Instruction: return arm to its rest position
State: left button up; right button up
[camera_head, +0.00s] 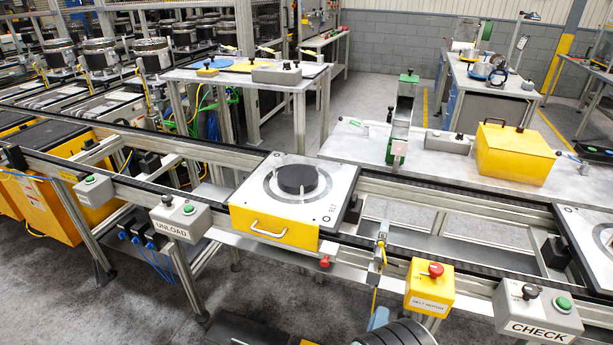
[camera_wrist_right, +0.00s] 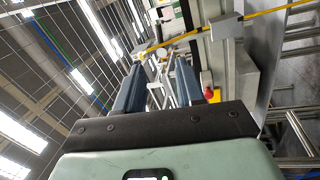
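My right gripper (camera_head: 379,317) shows at the bottom edge of the head view as a small bluish part, low in front of the conveyor. In the right wrist view my right gripper (camera_wrist_right: 159,70) has its two blue fingers apart, with nothing held between them. My left gripper is not in the head view. A pallet (camera_head: 246,215) with a yellow front and a white handle sits on the conveyor. A dark round disc (camera_head: 298,179) lies on top of it.
The conveyor rail (camera_head: 470,258) runs across in front. On its near side are the UNLOAD box (camera_head: 181,219), a yellow box with a red button (camera_head: 429,288) and the CHECK box (camera_head: 538,312). Grey floor (camera_head: 50,285) is open at lower left.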

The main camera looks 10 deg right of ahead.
jog(key=s+a+f+m+g+y+p, duration=0.1)
jog(key=s+f+m+g+y, duration=0.2)
jog(key=f, duration=0.8)
jog(key=s+f+m+g+y+p, duration=0.15)
jog(key=f+g+y, duration=0.3)
jog(key=f, duration=0.65)
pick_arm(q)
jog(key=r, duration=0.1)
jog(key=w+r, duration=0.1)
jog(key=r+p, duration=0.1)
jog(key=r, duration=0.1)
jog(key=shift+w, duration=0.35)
pick_arm(e)
jog(key=s+a+f+m+g+y, duration=0.3)
jog(key=s+a+f+m+g, duration=0.1)
jog(key=s, duration=0.5)
jog(key=s+a+f+m+g+y, duration=0.4)
jog(key=s+a+f+m+g, duration=0.1)
jog(key=s, duration=0.4)
jog(key=shift+s+a+f+g, duration=0.15)
jog(key=shift+a+f+g, duration=0.2)
jog(key=shift+a+g, duration=0.45)
